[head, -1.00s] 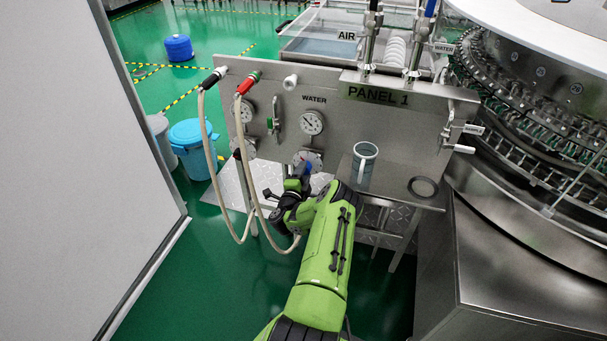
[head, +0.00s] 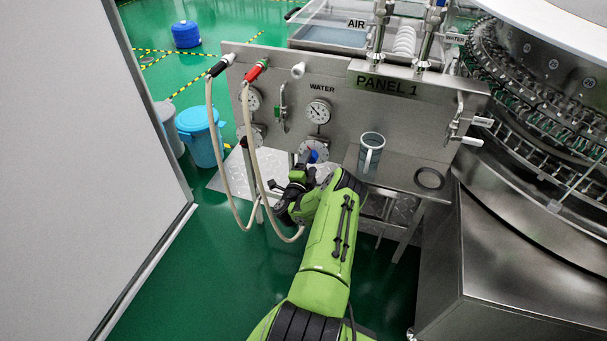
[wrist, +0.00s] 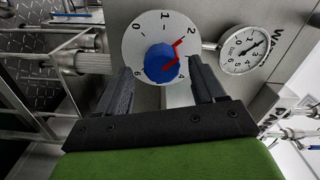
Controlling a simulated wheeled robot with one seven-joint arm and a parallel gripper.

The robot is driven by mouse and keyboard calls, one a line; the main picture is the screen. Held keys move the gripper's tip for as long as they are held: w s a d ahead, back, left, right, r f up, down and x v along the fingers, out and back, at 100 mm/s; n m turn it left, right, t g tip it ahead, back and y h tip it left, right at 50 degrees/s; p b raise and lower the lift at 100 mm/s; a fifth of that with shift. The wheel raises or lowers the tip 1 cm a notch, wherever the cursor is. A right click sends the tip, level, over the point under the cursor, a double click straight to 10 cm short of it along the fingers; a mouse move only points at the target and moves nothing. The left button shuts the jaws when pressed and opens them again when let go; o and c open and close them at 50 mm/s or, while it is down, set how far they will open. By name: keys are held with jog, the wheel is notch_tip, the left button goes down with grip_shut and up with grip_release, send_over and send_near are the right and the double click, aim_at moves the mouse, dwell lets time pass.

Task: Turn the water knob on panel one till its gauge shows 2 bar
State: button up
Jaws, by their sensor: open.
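The blue water knob (wrist: 158,64) sits on a round white dial (wrist: 135,42) marked 0, 1, 2, 4 and 6. Its red pointer is toward the 2 side. In the head view the knob (head: 322,154) is partly hidden by my arm. The round water gauge (head: 319,111) is above it, under the WATER label on panel one (head: 345,130). In the wrist view the gauge (wrist: 244,49) is at right; its needle reading is too small to tell. My gripper (wrist: 160,68) is open, with one finger on each side of the knob; contact cannot be told.
Two hoses (head: 262,165) hang left of my gripper. Another gauge is left of the water gauge. A large machine (head: 530,240) fills the right; a white wall (head: 70,170) is at left.

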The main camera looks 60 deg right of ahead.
jog(key=s+a+p, duration=0.2)
jog(key=a+p, duration=1)
jog(key=a, duration=0.2)
jog(key=shift+s+a, duration=0.15)
jog(key=shift+a, duration=0.15)
jog(key=shift+r, duration=0.1)
